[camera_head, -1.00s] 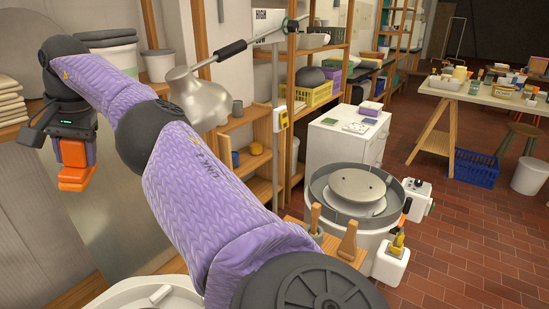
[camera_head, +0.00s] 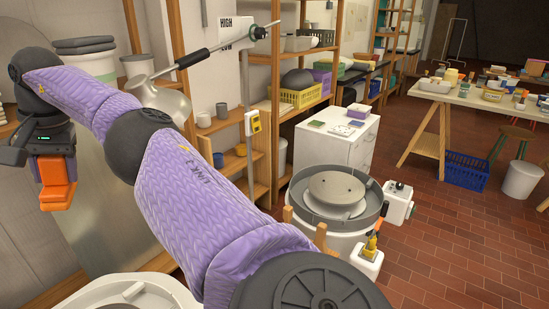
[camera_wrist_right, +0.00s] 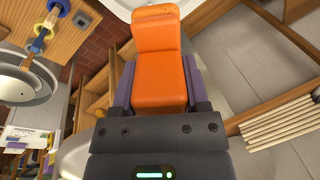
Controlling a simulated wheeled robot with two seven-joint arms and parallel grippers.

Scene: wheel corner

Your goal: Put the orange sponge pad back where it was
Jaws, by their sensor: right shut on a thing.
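The orange sponge pad (camera_head: 57,185) is held in my right gripper (camera_head: 55,165) at the left of the head view, up in the air and clear of any surface. The wrist view shows the pad (camera_wrist_right: 160,65) between the two purple fingers of the right gripper (camera_wrist_right: 158,85), which is shut on it. My purple-sleeved right arm runs from the bottom right to the upper left and hides part of the scene behind it. My left gripper is not in view.
A pottery wheel (camera_head: 365,222) in a grey basin stands at centre right, with a white box and tools at its rim. A white round tub (camera_head: 75,292) is at the bottom left. A white cabinet (camera_head: 350,150) and shelves stand behind. Open brick floor (camera_head: 450,230) lies to the right.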

